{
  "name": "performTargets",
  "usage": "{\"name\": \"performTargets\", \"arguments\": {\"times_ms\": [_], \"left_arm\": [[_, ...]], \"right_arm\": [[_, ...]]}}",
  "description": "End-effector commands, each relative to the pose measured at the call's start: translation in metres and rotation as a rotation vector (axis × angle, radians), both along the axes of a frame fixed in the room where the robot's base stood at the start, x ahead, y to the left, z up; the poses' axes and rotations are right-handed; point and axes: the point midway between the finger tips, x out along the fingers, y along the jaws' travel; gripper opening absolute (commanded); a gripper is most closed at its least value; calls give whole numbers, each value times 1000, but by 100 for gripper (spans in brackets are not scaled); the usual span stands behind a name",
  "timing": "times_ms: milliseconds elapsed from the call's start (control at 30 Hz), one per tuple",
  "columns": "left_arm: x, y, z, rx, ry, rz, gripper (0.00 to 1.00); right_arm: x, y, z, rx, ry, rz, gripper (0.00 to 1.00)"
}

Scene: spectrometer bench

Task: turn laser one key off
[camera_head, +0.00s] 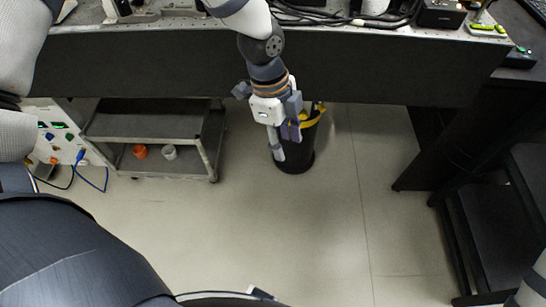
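My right gripper is out of view. No laser key can be made out. A small black box (440,14) with light marks sits at the top right of the bench; I cannot tell whether it belongs to a laser.
The bench (160,62) spans the top, with black cables (315,15) on it. The black bin (298,164) stands on the floor. A grey cart (150,118) is at left, a black shelf unit (500,210) at right. The middle floor is clear.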

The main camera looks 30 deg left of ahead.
Motion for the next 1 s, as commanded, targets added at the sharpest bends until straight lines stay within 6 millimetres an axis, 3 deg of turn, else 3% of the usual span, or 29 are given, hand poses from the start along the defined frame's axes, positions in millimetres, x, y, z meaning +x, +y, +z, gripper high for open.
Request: {"name": "performTargets", "arguments": {"times_ms": [233,767,867,1000], "left_arm": [[-20,-4,-20,-15,47,113,38],[-26,-5,-25,-17,61,142,38],[-70,-8,-58,-20,154,355,38],[-175,8,-112,69,316,927,38]], "right_arm": [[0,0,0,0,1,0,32],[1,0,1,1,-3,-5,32],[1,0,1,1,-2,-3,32],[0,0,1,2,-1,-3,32]]}}
